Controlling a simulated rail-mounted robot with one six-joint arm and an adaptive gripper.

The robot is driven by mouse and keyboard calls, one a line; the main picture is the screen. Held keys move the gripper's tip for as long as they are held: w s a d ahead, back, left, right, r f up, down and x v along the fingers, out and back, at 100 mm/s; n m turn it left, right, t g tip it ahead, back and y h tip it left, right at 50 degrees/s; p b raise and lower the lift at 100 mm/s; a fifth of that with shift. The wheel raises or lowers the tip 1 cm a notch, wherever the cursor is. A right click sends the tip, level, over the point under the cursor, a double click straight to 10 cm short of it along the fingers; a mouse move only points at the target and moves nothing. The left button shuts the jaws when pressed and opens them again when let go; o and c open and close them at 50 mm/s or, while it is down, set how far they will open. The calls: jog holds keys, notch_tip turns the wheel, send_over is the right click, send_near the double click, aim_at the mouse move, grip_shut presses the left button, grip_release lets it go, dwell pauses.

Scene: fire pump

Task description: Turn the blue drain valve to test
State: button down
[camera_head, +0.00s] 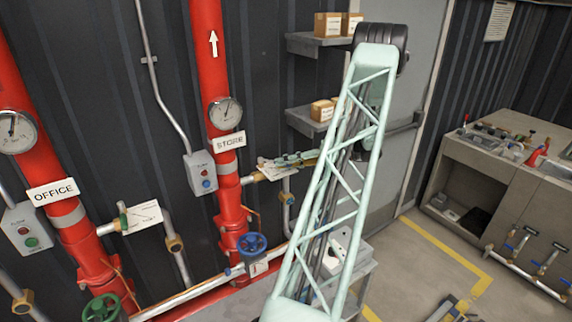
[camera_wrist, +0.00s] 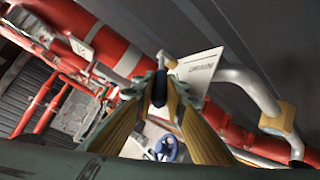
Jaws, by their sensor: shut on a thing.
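The drain valve sits on the side outlet of the red STORE pipe (camera_head: 230,165). Its dark blue handle (camera_wrist: 159,92) shows between my fingertips in the wrist view. A white label plate (camera_wrist: 195,70) is right behind it. In the head view my gripper (camera_head: 268,164) reaches in from the right over the valve and hides the handle. My gripper (camera_wrist: 160,85) is shut on the handle, with a finger on each side of it. The writing on the plate is too small to read here.
A blue handwheel (camera_head: 252,244) is below the valve; it also shows in the wrist view (camera_wrist: 167,148). The OFFICE pipe (camera_head: 75,225), with a green-handled valve (camera_head: 122,215) and green handwheel (camera_head: 103,307), stands left. A grey switch box (camera_head: 201,173) hangs near the STORE pipe. A workbench (camera_head: 455,160) stands right.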

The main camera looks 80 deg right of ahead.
jog(key=c, duration=2.6)
grip_release()
jog(key=shift+s, duration=0.1)
jog(key=v, duration=1.2)
jog(key=shift+d, duration=0.1)
